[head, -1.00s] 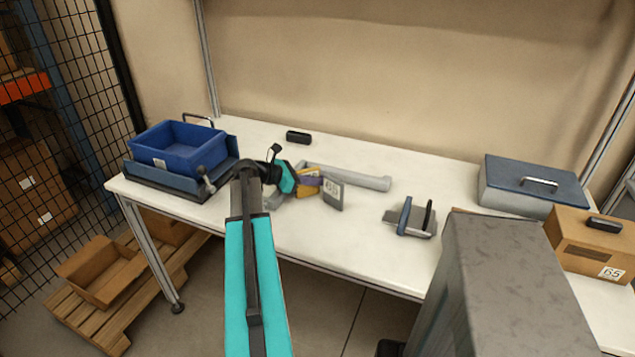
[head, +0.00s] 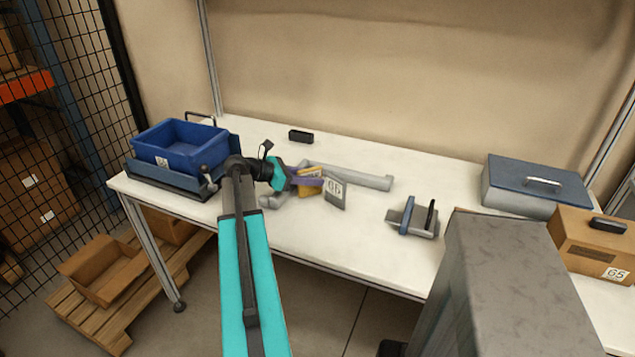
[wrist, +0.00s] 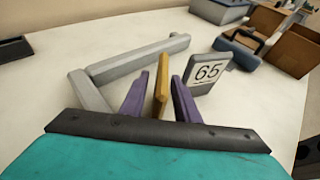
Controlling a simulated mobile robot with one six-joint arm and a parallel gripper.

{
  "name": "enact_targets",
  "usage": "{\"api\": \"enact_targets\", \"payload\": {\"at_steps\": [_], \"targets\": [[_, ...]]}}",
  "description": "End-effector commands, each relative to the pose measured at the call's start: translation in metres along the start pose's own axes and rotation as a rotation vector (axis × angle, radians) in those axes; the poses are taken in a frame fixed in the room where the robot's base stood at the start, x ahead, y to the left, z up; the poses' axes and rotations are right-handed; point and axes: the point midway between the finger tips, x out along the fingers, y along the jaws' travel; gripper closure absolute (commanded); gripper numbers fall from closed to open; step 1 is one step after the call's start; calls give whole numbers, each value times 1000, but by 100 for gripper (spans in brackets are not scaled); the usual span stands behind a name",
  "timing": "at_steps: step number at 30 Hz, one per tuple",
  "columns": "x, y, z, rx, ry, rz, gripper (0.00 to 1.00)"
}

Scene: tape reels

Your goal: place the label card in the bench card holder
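In the wrist view the yellow card (wrist: 161,85) rises between the two purple fingers of my gripper (wrist: 160,78), with a narrow gap on either side. My gripper (head: 316,182) looks open around it.
A long grey bar (head: 355,177) lies behind the fingers. A grey stand with blue and black uprights (head: 410,218) is to the right. A blue bin (head: 181,150) stands at left, a blue-lidded box (head: 535,185) and a carton (head: 570,245) at right.

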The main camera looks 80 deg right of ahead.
Motion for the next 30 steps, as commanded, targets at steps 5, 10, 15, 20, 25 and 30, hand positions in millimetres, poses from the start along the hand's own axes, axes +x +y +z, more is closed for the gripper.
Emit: {"api": "enact_targets", "payload": {"at_steps": [5, 10, 15, 20, 25, 30], "targets": [[-30, 0, -2, 0, 0, 4, 71], [-57, 1, -1, 0, 0, 3, 71], [-77, 1, -1, 0, 0, 2, 71], [-85, 0, 0, 0, 0, 1, 71], [-87, 0, 0, -1, 0, 1, 71], [-87, 0, 0, -1, 0, 1, 71]]}}
